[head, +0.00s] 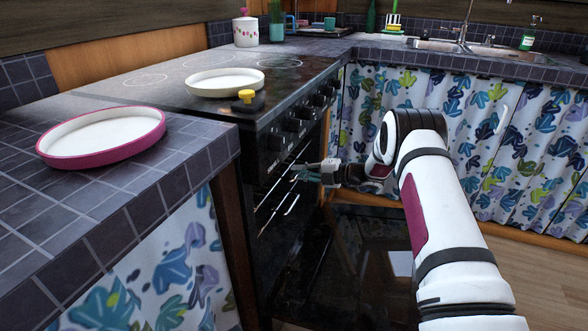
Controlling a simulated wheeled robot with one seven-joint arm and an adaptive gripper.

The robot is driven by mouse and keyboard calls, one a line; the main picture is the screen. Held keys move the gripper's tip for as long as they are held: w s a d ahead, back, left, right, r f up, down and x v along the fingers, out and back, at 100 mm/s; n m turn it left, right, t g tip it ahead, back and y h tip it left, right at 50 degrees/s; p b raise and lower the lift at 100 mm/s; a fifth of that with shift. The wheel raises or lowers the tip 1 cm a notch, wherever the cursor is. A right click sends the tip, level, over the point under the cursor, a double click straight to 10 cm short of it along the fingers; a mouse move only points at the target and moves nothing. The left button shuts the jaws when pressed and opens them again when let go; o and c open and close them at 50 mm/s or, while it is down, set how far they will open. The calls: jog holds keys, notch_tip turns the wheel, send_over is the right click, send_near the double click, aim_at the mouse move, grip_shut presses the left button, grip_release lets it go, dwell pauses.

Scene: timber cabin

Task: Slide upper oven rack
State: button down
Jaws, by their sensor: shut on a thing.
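The oven (262,150) stands under the black cooktop with its dark glass door (345,255) folded down and open. Inside are metal racks: the upper oven rack (271,189) shows as a thin bright rail, and another rail, the lower rack (282,217), lies below it. My gripper (300,171) reaches in from the right at the oven opening, at the height of the upper rack, and is shut on its front edge. The fingertips are small in the picture. Most of the racks is hidden by the counter side and the oven's dark interior.
A pink-rimmed dish (103,137) sits on the tiled counter at left. A white plate (225,83) and a yellow-knobbed object (247,100) rest on the cooktop. Patterned curtains (437,110) hang below the sink counter. Wooden floor is free at lower right.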

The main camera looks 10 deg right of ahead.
jog(key=f+p+v, duration=0.2)
jog(key=v, duration=1)
jog(key=f+p+v, duration=0.2)
jog(key=v, duration=1)
jog(key=shift+s+d+f, duration=0.4)
jog(key=shift+s+d, duration=0.15)
jog(key=shift+d, duration=0.05)
jog(key=shift+d, duration=0.1)
jog(key=c, duration=1.7)
grip_release()
jog(key=shift+o, duration=0.2)
jog(key=v, duration=1.2)
